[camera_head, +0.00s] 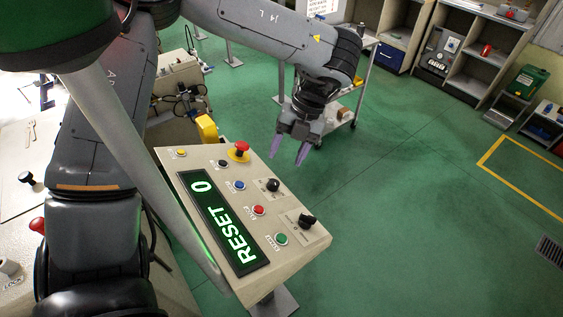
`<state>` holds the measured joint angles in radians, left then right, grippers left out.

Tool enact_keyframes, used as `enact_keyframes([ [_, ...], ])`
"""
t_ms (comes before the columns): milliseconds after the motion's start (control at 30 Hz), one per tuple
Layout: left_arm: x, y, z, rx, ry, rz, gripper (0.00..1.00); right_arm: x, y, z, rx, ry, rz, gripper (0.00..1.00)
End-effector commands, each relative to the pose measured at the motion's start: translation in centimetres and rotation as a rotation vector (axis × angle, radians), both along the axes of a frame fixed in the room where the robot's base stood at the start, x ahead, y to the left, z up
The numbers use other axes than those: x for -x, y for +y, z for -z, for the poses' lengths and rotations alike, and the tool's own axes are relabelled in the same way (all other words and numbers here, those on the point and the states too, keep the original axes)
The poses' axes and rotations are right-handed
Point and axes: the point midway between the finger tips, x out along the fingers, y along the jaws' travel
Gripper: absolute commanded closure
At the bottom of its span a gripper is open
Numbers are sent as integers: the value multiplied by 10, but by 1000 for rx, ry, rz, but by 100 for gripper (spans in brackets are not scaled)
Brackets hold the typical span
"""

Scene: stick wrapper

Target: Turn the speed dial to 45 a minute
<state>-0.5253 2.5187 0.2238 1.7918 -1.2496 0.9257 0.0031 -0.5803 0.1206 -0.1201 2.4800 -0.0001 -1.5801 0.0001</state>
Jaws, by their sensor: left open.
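The control panel (212,162) stands tilted at the centre, its display (225,223) reading "RESET 0" in green. Two black knobs sit on its right part: one (273,185) farther up and one (307,220) near the right corner. Their markings are too small to read, so I cannot tell which is the speed dial. My left gripper (288,157) is open and empty, its purple fingers pointing down. In the picture it is above the upper knob, apart from both knobs. My right gripper is not in view.
A red mushroom button (241,149) and yellow, blue, red and green (282,238) buttons share the panel. A pale pole (140,160) with a dark green top crosses in front of its left edge. A trolley (336,112) stands behind the gripper.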

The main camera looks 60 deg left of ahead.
Motion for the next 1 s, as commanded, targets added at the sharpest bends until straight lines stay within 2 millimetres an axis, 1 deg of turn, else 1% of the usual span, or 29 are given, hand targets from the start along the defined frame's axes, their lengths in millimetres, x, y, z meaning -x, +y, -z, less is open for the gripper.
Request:
enact_keyframes([
  [33, -3, 1, -7, -2, 0, 0, 42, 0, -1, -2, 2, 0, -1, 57],
  [200, -7, 1, -18, -1, 0, 1, 42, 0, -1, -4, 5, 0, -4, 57],
  [767, -9, 2, -20, -1, -3, 0, 42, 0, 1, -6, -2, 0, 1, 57],
  [867, -12, 10, -17, -12, -26, -1, 42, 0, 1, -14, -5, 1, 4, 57],
  [967, -20, 26, -9, -38, -83, -7, 42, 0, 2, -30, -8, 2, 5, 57],
  [1000, -25, 35, -5, -52, -117, -13, 42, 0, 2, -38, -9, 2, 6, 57],
])
